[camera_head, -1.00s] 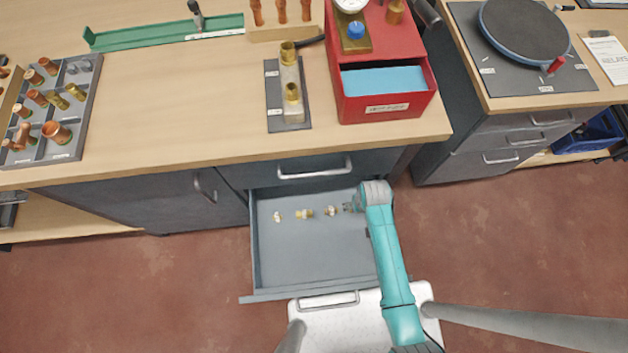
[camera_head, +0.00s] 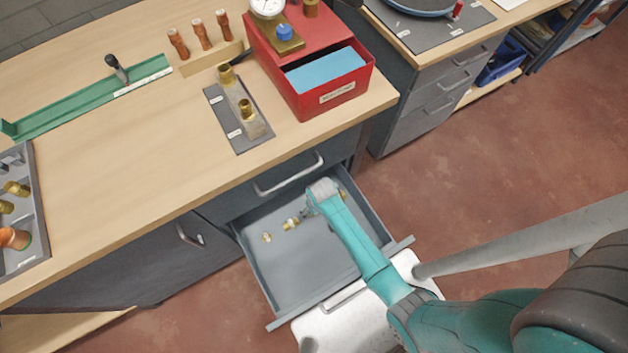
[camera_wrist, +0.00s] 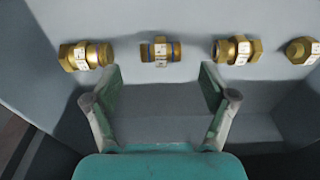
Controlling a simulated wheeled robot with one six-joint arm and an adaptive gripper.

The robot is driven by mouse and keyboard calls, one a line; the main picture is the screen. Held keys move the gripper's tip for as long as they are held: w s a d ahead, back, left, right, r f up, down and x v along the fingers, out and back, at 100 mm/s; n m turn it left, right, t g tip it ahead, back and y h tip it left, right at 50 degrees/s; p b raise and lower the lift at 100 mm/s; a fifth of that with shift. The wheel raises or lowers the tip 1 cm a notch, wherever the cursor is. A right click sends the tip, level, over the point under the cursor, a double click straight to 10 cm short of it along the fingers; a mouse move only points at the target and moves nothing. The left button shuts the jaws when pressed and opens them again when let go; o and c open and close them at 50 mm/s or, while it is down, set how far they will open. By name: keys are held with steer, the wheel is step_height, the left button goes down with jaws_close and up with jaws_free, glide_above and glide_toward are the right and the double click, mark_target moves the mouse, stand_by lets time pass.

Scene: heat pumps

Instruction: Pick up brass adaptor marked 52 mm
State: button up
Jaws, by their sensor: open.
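Several brass fittings lie in a row in the open grey drawer. In the wrist view they are a hex fitting at the left (camera_wrist: 86,56), a smaller fitting with blue bands at the centre (camera_wrist: 160,51), a hex fitting right of centre (camera_wrist: 237,50) and a short one at the right edge (camera_wrist: 302,50). Each has a white label too small to read, so I cannot tell which is 52 mm. My gripper (camera_wrist: 160,104) is open and empty, its fingers apart, with the blue-banded fitting beyond the gap between them. In the head view my gripper (camera_head: 311,207) hides part of the row.
The drawer (camera_head: 300,280) is pulled out below the wooden bench (camera_head: 130,190); its walls surround the fittings. On the bench stand a red box (camera_head: 325,85), a grey mat with brass pieces (camera_head: 226,122) and a green rail (camera_head: 90,98). The drawer's front part is clear.

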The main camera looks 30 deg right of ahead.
steer(key=f, duration=0.1)
steer(key=w+f, duration=0.1)
steer(key=f, duration=0.1)
steer(key=shift+f, duration=1.05)
steer(key=c, duration=1.4)
